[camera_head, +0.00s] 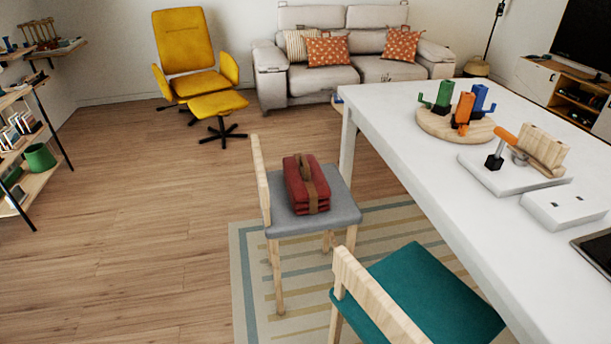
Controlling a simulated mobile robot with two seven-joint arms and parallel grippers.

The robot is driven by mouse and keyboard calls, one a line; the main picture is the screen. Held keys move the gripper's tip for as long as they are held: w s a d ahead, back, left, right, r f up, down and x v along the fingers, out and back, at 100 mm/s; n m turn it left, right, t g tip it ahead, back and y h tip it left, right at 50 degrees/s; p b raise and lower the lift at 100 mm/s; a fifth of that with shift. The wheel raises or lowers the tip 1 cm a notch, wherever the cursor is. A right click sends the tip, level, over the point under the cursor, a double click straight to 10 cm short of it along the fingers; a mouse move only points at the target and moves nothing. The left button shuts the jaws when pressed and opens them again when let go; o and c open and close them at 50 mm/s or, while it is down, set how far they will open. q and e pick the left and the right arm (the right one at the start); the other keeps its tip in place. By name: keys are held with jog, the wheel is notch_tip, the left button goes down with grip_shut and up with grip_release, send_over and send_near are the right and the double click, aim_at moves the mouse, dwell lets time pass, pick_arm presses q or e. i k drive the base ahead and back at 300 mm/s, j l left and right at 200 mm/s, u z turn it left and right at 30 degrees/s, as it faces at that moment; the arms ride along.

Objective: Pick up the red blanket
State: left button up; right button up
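The red blanket (296,187) is a folded bundle with a brown strap and handle around it. It lies on the grey seat (340,207) of a wooden chair, near the middle of the view. The chair's backrest (260,180) stands just left of the bundle. Nothing is on top of the bundle. Neither of my grippers shows in the head view.
A long white table (430,160) runs along the right, with colored cactus-like items on a round board (440,125). A teal-seated chair (425,295) stands in front. A yellow armchair (190,60) and sofa (300,80) are behind. Wooden floor (130,230) is clear at left.

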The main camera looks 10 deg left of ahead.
aim_at(308, 190)
jog(key=i+j+z, duration=0.1)
jog(key=j, duration=0.25)
jog(key=i+j+z, duration=0.1)
jog(key=i+j, duration=0.2)
jog(key=i+j+z, duration=0.1)
jog(key=j, duration=0.3)
jog(key=i+j+z, duration=0.1)
jog(key=j, duration=0.3)
jog(key=i+j+z, duration=0.1)
jog(key=i+j, duration=0.15)
jog(key=i+j+z, duration=0.1)
jog(key=j, duration=0.4)
jog(key=i+j, duration=0.15)
jog(key=j, duration=0.3)
jog(key=z, duration=0.05)
